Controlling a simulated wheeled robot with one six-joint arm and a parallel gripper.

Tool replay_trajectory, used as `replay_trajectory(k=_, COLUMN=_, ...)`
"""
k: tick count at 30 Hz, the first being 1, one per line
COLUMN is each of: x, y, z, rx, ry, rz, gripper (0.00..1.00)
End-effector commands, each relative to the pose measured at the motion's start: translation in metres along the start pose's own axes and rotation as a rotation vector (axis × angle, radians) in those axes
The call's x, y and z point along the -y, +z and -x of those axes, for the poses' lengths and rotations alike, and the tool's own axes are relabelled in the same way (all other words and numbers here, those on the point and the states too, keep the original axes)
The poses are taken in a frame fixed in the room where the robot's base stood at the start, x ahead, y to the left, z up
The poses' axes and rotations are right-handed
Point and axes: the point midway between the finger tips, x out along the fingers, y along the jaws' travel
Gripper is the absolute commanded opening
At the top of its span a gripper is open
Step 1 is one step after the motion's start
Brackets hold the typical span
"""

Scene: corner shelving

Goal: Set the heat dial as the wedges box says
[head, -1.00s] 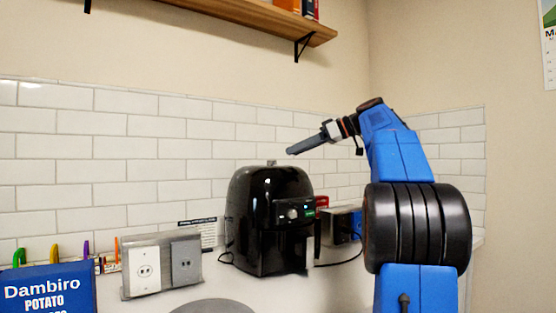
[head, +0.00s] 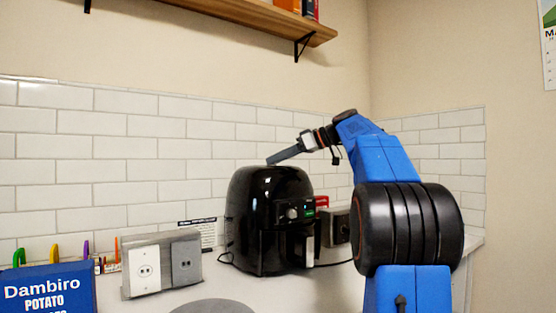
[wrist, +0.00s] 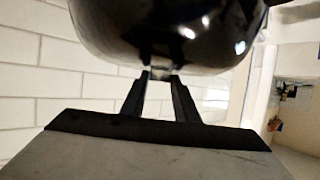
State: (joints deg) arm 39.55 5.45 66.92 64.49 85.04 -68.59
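The black air fryer (head: 262,205) stands on the counter. A round silver knob (head: 292,213) and a small lit green display are on its front panel. My gripper (head: 270,161) is at the top of the fryer, pointing left and down, and covers the spot of a small bump there. In the wrist view, my gripper's two fingers (wrist: 159,76) are apart, with a small pale piece (wrist: 159,73) showing between their tips under the dark, shiny fryer body (wrist: 165,35). I cannot tell whether they touch it. A blue box (head: 48,292) reading "Dambiro POTATO" is cut off at lower left; its setting text is not visible.
A double wall-socket-like unit (head: 162,264) stands left of the fryer, with a printed card (head: 202,233) behind it. A toaster-like appliance (head: 336,228) and a red item are at right. A wooden shelf (head: 260,18) hangs above. A grey round surface (head: 212,306) is in front.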

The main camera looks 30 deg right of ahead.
Motion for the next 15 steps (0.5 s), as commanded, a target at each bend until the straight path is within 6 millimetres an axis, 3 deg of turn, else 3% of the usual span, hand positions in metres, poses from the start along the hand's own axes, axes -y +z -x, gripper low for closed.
replay_trajectory(k=1, x=0.0, y=0.0, z=0.0001, rx=0.0, ry=0.0, rz=0.0, gripper=0.15)
replay_trajectory(k=3, x=0.0, y=0.0, z=0.0001, rx=0.0, ry=0.0, rz=0.0, gripper=0.05)
replay_trajectory(k=15, x=0.0034, y=-0.0007, z=0.0002, rx=0.0, ry=0.063, rz=-0.024, gripper=0.05)
